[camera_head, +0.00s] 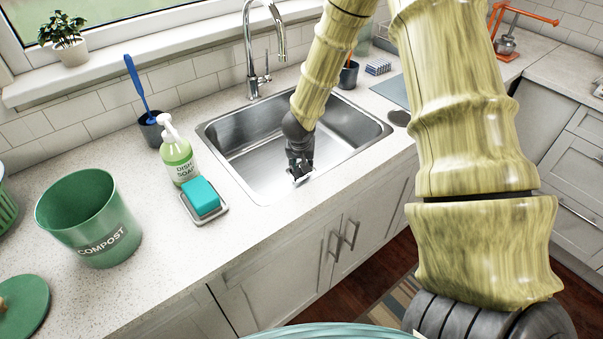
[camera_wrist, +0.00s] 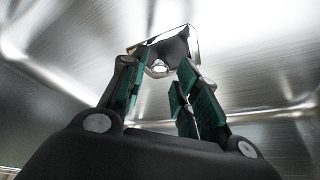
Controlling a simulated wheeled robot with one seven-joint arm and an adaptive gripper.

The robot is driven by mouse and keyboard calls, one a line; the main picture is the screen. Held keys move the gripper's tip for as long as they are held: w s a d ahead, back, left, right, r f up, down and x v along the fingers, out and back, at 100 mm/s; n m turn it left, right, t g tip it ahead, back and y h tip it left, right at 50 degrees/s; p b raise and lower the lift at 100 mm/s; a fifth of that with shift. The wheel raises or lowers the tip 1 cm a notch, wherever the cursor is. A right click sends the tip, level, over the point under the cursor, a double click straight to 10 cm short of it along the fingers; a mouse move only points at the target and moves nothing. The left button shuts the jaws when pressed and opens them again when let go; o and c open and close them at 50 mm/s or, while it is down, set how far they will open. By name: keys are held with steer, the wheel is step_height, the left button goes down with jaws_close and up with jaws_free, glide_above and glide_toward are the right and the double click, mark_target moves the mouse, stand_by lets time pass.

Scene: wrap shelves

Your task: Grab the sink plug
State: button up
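The sink plug (camera_wrist: 177,47) is a shiny metal piece with a small rounded knob at the fingertips in the wrist view. It sits tilted, and its wider part spans the gap between the fingers. My gripper (camera_wrist: 158,68) has its two teal-padded fingers apart, with the knob between their tips and space showing beside it. I cannot tell whether a finger touches the plug. In the head view, my gripper (camera_head: 300,172) points down inside the sink near its front wall. A small bright metal bit shows at its tips.
The steel sink (camera_head: 237,165) has a rim around my gripper and a tall faucet (camera_head: 248,45) behind. Left of it are a dish soap bottle (camera_head: 178,158), a teal sponge (camera_head: 201,195) on a tray and a green compost bin (camera_head: 85,222). The front counter is clear.

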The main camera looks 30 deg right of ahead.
steer(key=shift+x, duration=1.35)
jaws_close()
steer(key=shift+r, duration=0.15)
